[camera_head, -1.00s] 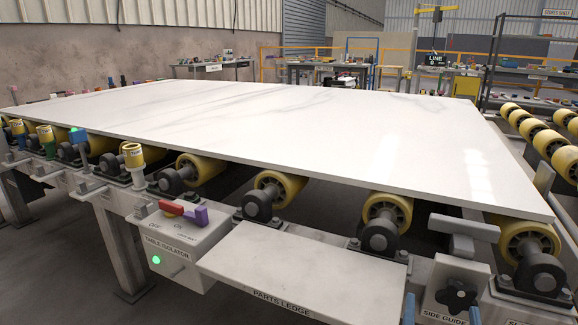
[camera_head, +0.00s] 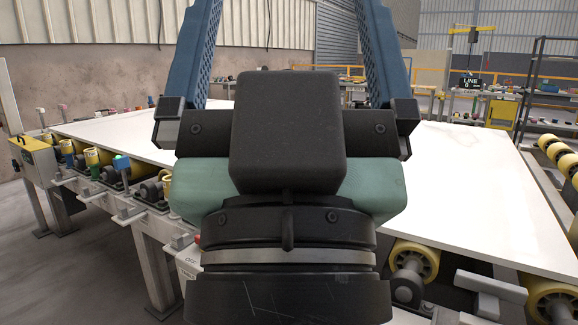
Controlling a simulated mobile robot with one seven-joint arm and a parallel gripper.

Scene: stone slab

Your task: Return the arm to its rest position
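My gripper (camera_head: 288,25) fills the middle of the head view, close to the camera. Its black and green body hides much of the scene. Its two blue fingers point up and stand wide apart, with nothing seen between them. The fingers run to the top edge, so their tips may be cut off. A white stone slab (camera_head: 480,170) with faint veins lies flat on a roller table. My gripper hides the slab's middle and much of its near edge.
Yellow rollers (camera_head: 415,260) and a metal side bracket (camera_head: 491,286) line the table's near edge. Small coloured fittings (camera_head: 122,161) stand along the left rail. A yellow box (camera_head: 36,153) is at far left. Another roller rack (camera_head: 560,157) stands at right. The left floor is open.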

